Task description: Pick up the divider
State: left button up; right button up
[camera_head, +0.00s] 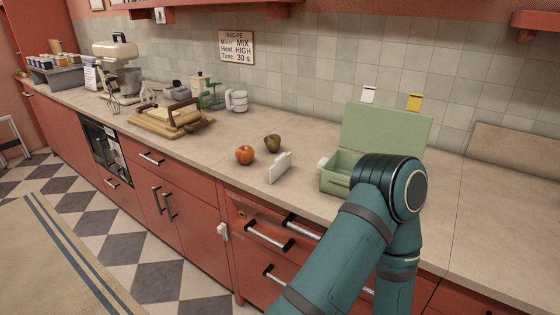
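The divider (280,167) appears to be the small white upright plate with a notched top, standing on the beige counter left of the green box. The open green box (333,182) stands near the counter's front edge, with its lid (385,130) raised behind it. A teal arm of mine covers the right part of the box. No gripper fingers show, so I cannot see whether anything is held. Nothing of mine touches the divider.
A red tomato or apple (245,155) and a dark green fruit (272,143) lie left of the divider. Farther left are a wooden board (158,128), a white mug (237,101) and a stand mixer (115,55). The counter (500,215) is clear to the right.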

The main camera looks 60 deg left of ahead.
aim_at(282, 163)
jog(key=k+j, duration=0.1)
jog(key=j, duration=0.3)
jog(key=k+j, duration=0.1)
jog(key=j, duration=0.25)
jog(key=k+j+z, duration=0.1)
jog(key=j, duration=0.3)
jog(key=k+j, duration=0.1)
jog(key=j, duration=0.3)
jog(key=k+j, duration=0.1)
jog(key=j, duration=0.25)
jog(key=j+z, duration=0.05)
